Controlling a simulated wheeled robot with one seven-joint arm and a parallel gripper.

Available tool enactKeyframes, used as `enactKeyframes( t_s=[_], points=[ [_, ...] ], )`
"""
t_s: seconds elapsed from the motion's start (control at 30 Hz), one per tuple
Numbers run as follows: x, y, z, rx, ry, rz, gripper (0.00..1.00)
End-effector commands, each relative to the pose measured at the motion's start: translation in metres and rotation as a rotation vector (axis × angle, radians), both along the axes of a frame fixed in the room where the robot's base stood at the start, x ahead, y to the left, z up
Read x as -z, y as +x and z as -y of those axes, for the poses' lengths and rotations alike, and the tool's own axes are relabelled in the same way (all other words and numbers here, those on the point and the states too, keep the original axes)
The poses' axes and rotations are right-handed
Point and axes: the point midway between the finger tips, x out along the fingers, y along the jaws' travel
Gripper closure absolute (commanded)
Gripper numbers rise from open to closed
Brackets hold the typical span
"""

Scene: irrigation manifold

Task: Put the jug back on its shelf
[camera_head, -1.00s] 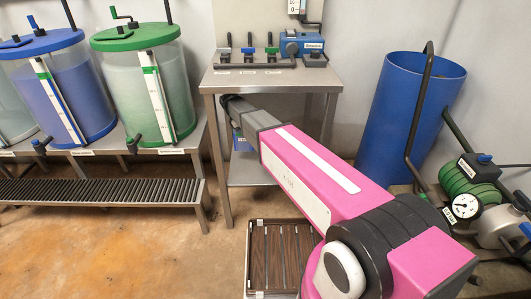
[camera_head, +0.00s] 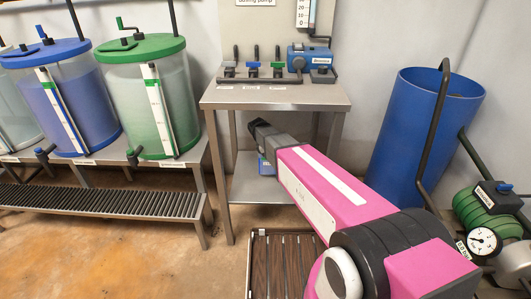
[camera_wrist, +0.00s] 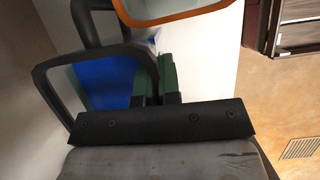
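My gripper (camera_wrist: 157,88) shows in the wrist view with its two dark green fingers close together. They appear to be shut on the dark loop handle of the jug (camera_wrist: 58,72). A blue part shows through the loop, and an orange rim is at the top; I cannot tell whether that rim is the jug's. In the head view my gripper (camera_head: 262,132) is under the steel table's top, above its lower shelf (camera_head: 248,195). A blue patch with a pale label shows just below it, likely the jug; my arm hides the rest.
The steel table top (camera_head: 275,98) holds small valves and a blue pump. A slatted brown tray (camera_head: 262,262) is on the floor in front. A blue barrel (camera_head: 415,130) stands at right, and tanks stand on a bench (camera_head: 185,158) at left.

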Motion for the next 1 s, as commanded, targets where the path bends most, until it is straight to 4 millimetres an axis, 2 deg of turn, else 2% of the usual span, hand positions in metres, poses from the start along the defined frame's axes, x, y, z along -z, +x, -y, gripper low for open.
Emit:
enactKeyframes(
  t_s=[0.17,0.5,0.9,1.0],
  points=[
    [0.005,0.000,0.002,0.000,-0.001,0.001,1.00],
    [0.040,0.000,0.002,0.000,-0.001,0.001,1.00],
    [0.043,0.000,0.002,0.000,-0.001,0.002,1.00],
    [0.044,0.000,0.002,0.000,0.000,0.000,0.71]
  ],
)
